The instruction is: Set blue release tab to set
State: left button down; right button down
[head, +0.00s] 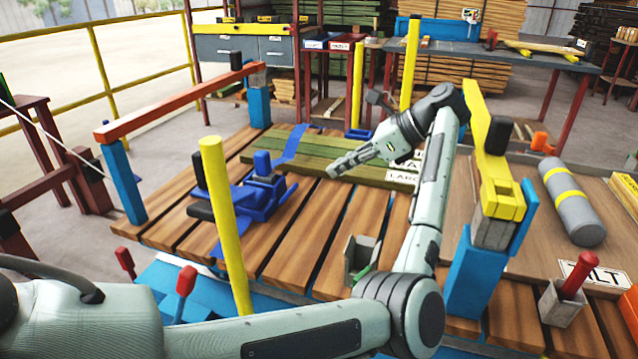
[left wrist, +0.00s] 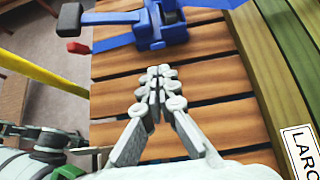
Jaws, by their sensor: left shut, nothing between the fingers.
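A blue clamp-like mechanism (head: 255,195) sits on the slatted wooden deck, with black-ended levers on its left. A blue tab (head: 262,163) stands up at its back, and a flat blue strip (head: 291,147) runs back over the green planks. I cannot tell for sure which blue part is the release tab. The mechanism also shows at the top of the left wrist view (left wrist: 158,38). My left gripper (head: 333,172) is shut and empty, above the deck to the right of the mechanism and apart from it. In the left wrist view its closed fingertips (left wrist: 160,74) point toward the mechanism. My right gripper is out of view.
A yellow post (head: 226,225) rises in front of the mechanism's left side. An orange bar (head: 180,103) on blue posts stands at the left, a yellow bar (head: 492,165) at the right. Green planks (head: 345,158) lie behind. The deck between gripper and mechanism is bare.

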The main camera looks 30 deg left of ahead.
aim_at(288, 194)
pick_arm(q)
jog(key=shift+d+f, duration=0.3)
jog(key=shift+d, duration=0.15)
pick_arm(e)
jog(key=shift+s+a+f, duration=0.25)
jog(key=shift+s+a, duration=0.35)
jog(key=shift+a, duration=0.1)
